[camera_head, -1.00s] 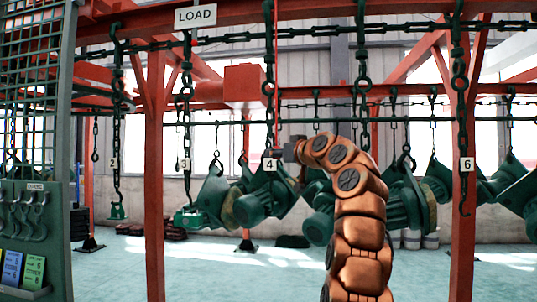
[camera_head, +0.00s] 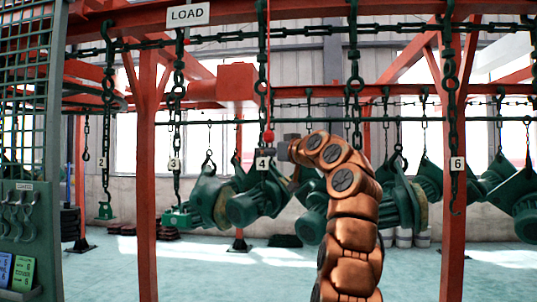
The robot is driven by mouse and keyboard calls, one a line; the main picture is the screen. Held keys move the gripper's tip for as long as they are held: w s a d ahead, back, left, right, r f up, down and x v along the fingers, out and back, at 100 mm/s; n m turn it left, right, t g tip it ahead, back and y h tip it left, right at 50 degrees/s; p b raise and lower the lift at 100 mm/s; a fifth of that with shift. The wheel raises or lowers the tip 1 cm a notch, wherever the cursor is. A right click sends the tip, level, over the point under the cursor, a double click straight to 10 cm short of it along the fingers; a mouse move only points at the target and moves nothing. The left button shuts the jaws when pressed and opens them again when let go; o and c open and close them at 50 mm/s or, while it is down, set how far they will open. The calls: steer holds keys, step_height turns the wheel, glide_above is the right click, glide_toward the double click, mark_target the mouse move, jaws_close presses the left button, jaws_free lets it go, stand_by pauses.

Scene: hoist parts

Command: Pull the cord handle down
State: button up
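A thin red cord hangs from the overhead beam in the head view, with a small red handle (camera_head: 268,137) at its lower end. The handle hangs just above the tag marked 4. My gripper (camera_head: 281,151) is at the end of my copper-coloured arm, just right of and slightly below the handle. It points left. The gripper is small and dark against the green hoist parts, so I cannot tell whether its fingers are open or touch the handle.
Dark chains with hooks hang around the cord, with number tags 2, 3 (camera_head: 174,164), 4 (camera_head: 263,163) and 6 (camera_head: 457,163). Green hoist bodies (camera_head: 247,207) hang behind my arm. Red posts (camera_head: 146,190) stand left and right. A LOAD sign (camera_head: 188,15) is above.

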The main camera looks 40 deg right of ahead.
steer(key=s, duration=1.1)
steer(key=shift+s, duration=0.2)
steer(key=shift+f, duration=0.1)
steer(key=shift+w, duration=0.1)
stand_by(0.3)
